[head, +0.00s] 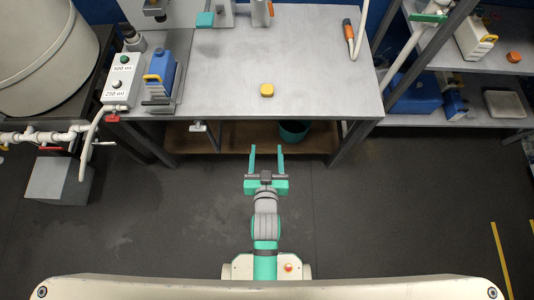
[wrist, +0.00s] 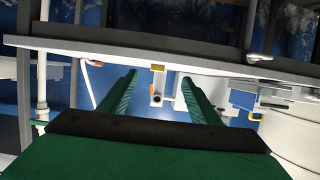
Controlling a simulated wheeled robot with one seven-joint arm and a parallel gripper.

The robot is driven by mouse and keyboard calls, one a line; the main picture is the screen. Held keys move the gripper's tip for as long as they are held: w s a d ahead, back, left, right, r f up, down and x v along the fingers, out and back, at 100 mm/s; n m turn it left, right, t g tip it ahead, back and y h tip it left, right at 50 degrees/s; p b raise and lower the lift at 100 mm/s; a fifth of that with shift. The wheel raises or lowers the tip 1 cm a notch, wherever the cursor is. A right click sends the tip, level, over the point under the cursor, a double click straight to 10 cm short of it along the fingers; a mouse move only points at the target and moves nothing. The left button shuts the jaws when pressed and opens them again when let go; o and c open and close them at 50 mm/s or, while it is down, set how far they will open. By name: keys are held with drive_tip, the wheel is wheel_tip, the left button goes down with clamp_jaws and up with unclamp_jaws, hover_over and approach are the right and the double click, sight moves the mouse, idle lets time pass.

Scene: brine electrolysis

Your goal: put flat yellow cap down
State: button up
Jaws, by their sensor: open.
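The flat yellow cap (head: 267,90) rests on the grey workbench top (head: 310,65), back from its front edge, with clear surface around it. In the wrist view, which looks upside down, a small yellow cap (wrist: 158,68) shows between the fingers against the bench edge. My gripper (head: 266,149) is open and empty, its two green fingers apart and pointing at the bench. It is in front of the bench, apart from the cap. The fingers also show in the wrist view (wrist: 160,80).
A blue container (head: 161,72) with a yellow handle and a white button box (head: 121,80) stand at the bench's left. An orange-handled tool (head: 348,32) lies at the back right. A teal bucket (head: 293,131) stands under the bench. The floor around my arm is clear.

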drive_tip(key=s+r, duration=0.4)
drive_tip(key=s, duration=0.7)
drive_tip(key=s+r+t, duration=0.1)
drive_tip(key=s+r, duration=0.3)
drive_tip(key=s, duration=0.6)
drive_tip(key=shift+s, duration=0.35)
drive_tip(key=shift+d+r, duration=0.1)
drive_tip(key=shift+d, duration=0.05)
